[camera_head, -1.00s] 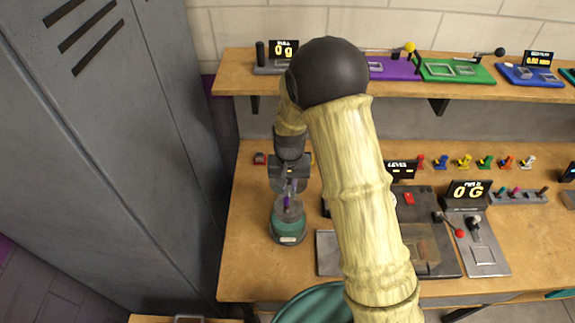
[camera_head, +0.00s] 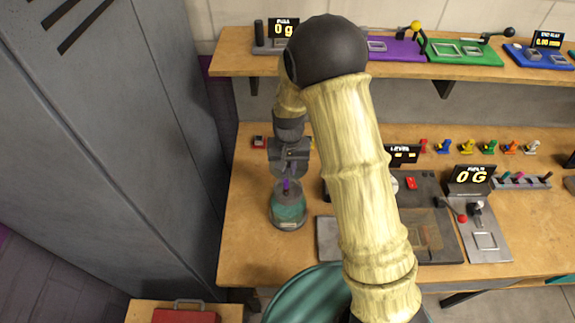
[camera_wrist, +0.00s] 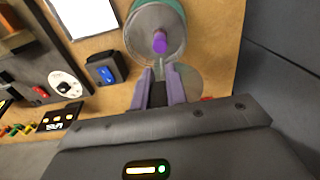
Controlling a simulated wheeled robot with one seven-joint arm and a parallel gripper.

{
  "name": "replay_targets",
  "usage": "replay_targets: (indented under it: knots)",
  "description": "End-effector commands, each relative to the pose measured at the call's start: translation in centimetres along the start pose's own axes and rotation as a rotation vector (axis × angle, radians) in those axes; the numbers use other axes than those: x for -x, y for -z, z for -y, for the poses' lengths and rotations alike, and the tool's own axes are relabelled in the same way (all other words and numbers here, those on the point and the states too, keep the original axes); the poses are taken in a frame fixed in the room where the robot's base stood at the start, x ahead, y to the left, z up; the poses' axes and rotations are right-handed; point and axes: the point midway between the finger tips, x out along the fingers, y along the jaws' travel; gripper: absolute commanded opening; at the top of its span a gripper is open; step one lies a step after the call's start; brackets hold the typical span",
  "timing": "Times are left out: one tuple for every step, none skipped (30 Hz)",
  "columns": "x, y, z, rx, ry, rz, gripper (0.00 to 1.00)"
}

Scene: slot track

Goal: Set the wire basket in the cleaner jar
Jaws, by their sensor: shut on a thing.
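The cleaner jar (camera_head: 288,212) stands on the bench, a teal-tinted cylinder. The wrist view shows it from above as a grey round top with a teal rim (camera_wrist: 181,48). A purple knob (camera_wrist: 160,42) stands at its middle. My gripper (camera_wrist: 158,72) is at the jar's edge, just above it, with lavender fingers close together. It is shut on a thin pale piece, seemingly part of the wire basket (camera_wrist: 158,64). The basket's body cannot be made out, so its depth in the jar cannot be told. In the head view my gripper (camera_head: 287,176) hides the jar's back.
A grey locker (camera_head: 120,130) rises close on the left. A shelf (camera_head: 470,72) overhangs the back. A red case (camera_head: 185,315) is at bottom left.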

Motion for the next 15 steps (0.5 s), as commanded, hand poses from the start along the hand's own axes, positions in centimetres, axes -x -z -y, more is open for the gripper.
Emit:
replay_targets:
  knots:
    - [-0.7,0.0,0.0,0.0,0.0,0.0,0.0]
    - [-0.9,0.0,0.0,0.0,0.0,0.0,0.0]
    - [-1.2,0.0,0.0,0.0,0.0,0.0,0.0]
    - [-1.4,0.0,0.0,0.0,0.0,0.0,0.0]
    - [-1.6,0.0,0.0,0.0,0.0,0.0,0.0]
    - [-1.9,0.0,0.0,0.0,0.0,0.0,0.0]
    - [-2.1,0.0,0.0,0.0,0.0,0.0,0.0]
    - [-2.4,0.0,0.0,0.0,0.0,0.0,0.0]
    - [-2.6,0.0,0.0,0.0,0.0,0.001,0.0]
    - [-2.9,0.0,0.0,0.0,0.0,0.001,0.0]
    - [-3.1,0.0,0.0,0.0,0.0,0.001,0.0]
    - [-3.3,0.0,0.0,0.0,0.0,0.001,0.0]
    - [-3.6,0.0,0.0,0.0,0.0,0.001,0.0]
    - [-3.8,0.0,0.0,0.0,0.0,0.001,0.0]
    - [-4.1,0.0,0.0,0.0,0.0,0.001,0.0]
